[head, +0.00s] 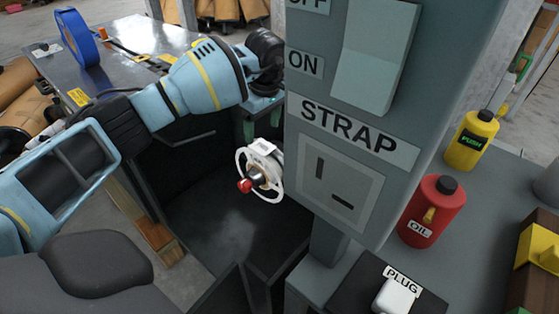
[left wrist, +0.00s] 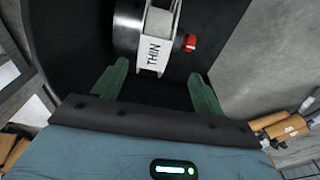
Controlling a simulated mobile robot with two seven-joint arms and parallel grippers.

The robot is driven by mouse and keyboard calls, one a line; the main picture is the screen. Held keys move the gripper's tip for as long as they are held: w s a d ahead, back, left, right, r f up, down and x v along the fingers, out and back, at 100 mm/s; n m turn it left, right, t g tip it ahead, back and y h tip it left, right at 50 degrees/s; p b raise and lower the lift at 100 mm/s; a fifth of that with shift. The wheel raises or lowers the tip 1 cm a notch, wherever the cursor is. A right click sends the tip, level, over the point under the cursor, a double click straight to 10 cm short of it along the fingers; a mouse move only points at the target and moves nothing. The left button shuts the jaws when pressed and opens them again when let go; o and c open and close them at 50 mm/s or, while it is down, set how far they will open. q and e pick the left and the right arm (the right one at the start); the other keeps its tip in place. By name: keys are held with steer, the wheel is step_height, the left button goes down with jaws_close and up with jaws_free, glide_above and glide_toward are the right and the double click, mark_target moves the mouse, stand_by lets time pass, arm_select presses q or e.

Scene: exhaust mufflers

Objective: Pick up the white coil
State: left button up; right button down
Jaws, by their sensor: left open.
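The white coil (head: 272,163) is a white ring with a red-tipped hub, beside the grey STRAP panel, above a dark open-topped bin. In the left wrist view the coil (left wrist: 157,45) shows edge-on with a THIN label, a metal cylinder on its left and a red knob on its right. My left gripper (head: 260,122) is just above the coil in the head view, partly hidden by the panel. Its green fingers are spread; in the left wrist view the gripper (left wrist: 158,82) has the coil's labelled edge between and just beyond its tips. I cannot tell whether they touch. My right gripper is out of view.
The grey control panel (head: 350,190) stands close to the right of my left gripper. A metal table (head: 125,30) with a blue roll (head: 77,38) is behind my left arm. A red oil can (head: 432,212) and a yellow can (head: 471,140) stand on the right.

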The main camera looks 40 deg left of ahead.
mark_target(263, 149)
arm_select(q)
steer(key=shift+w, duration=0.35)
steer(key=shift+s, duration=0.15)
steer(key=shift+a+f, duration=0.1)
steer(key=shift+f, duration=0.3)
steer(key=shift+a+f+b, duration=0.1)
steer(key=shift+f+b, duration=0.3)
steer(key=shift+f, duration=0.45)
steer(key=shift+w+a+f+b, duration=0.15)
steer(key=shift+f+b, duration=0.2)
steer(key=shift+f, duration=0.5)
steer(key=shift+w+a+f+b, duration=0.1)
steer(key=shift+f+b, duration=0.25)
steer(key=shift+f, duration=0.55)
steer(key=shift+w+a+f+b, duration=0.15)
steer(key=shift+f+b, duration=0.2)
steer(key=shift+f, duration=0.5)
steer(key=shift+s+r, duration=0.1)
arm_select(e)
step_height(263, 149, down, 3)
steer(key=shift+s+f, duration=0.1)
arm_select(q)
jaws_close()
